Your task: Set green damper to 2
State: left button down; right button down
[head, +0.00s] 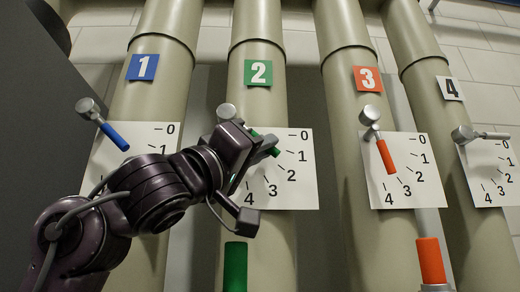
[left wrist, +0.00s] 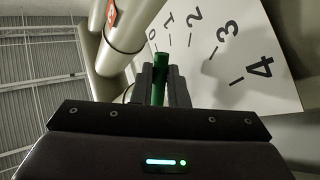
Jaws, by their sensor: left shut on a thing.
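The green damper's lever has a round metal knob (head: 227,111) at its pivot on pipe 2 and a green handle (head: 274,152). My left gripper (head: 262,143) is shut on the green handle and hides its middle. In the left wrist view, the green handle (left wrist: 160,66) stands between the two dark fingers. The white dial (head: 305,192) behind it is marked 0 to 4. In the head view the handle's end appears near the 1 mark; in the wrist view its tip appears near 0 and 1. The lever stands off the dial, so the exact reading is unclear. My right gripper is not in view.
The blue lever (head: 115,136) on pipe 1 is to the left. The orange lever (head: 385,156) on pipe 3 and the metal lever (head: 464,135) on pipe 4 are to the right. A green bar (head: 235,266) stands below dial 2, and an orange one (head: 431,260) below dial 3.

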pick_arm(q)
jog(key=c, duration=1.4)
grip_release()
jog(key=shift+c, duration=0.2)
jog(key=b+v, duration=0.4)
jog(key=v, duration=0.3)
jog(key=shift+s+a+f, duration=0.15)
jog(key=shift+a+f, duration=0.1)
